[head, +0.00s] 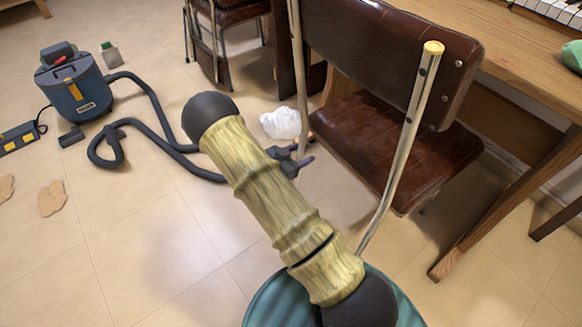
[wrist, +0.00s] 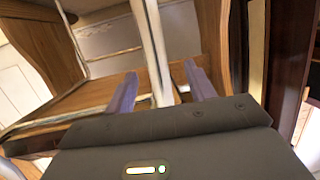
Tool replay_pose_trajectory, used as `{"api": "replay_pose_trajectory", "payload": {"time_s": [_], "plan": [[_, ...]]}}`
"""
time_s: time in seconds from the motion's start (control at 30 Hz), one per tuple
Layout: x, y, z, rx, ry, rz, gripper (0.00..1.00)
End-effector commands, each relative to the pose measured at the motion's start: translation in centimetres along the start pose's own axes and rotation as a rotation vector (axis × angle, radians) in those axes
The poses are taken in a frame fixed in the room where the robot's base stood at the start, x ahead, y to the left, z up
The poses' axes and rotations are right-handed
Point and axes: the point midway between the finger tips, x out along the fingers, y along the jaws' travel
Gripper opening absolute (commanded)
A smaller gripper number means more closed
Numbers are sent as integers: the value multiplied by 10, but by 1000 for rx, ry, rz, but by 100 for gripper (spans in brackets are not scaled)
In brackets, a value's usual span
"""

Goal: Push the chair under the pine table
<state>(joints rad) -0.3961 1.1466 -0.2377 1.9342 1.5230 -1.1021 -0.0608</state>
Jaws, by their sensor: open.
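The chair (head: 375,140) has a brown leather seat and backrest on a pale metal frame. It stands beside the pine table (head: 520,55), its backrest toward me and its seat partly below the level of the tabletop. My gripper (head: 292,160) is near the lower part of the chair's left back post (head: 299,75). In the wrist view my gripper (wrist: 160,74) is open, and a pale upright post (wrist: 152,45) shows between its two fingers. I cannot tell whether either finger touches it. My arm hides part of the floor near the chair.
A second brown chair (head: 225,12) stands at the back. A white crumpled item (head: 281,123) lies on the floor behind my gripper. A blue vacuum cleaner (head: 75,90) with a dark hose (head: 160,115) is at the left. The table's slanted leg (head: 500,210) stands right of the chair.

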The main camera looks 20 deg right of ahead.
Motion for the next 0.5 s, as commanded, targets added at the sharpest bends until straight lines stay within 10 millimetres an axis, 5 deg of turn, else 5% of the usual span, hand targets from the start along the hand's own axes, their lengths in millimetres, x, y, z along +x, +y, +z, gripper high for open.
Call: {"api": "replay_pose_trajectory", "payload": {"time_s": [0.5], "plan": [[-42,0,10,-2,-2,-3,55]]}}
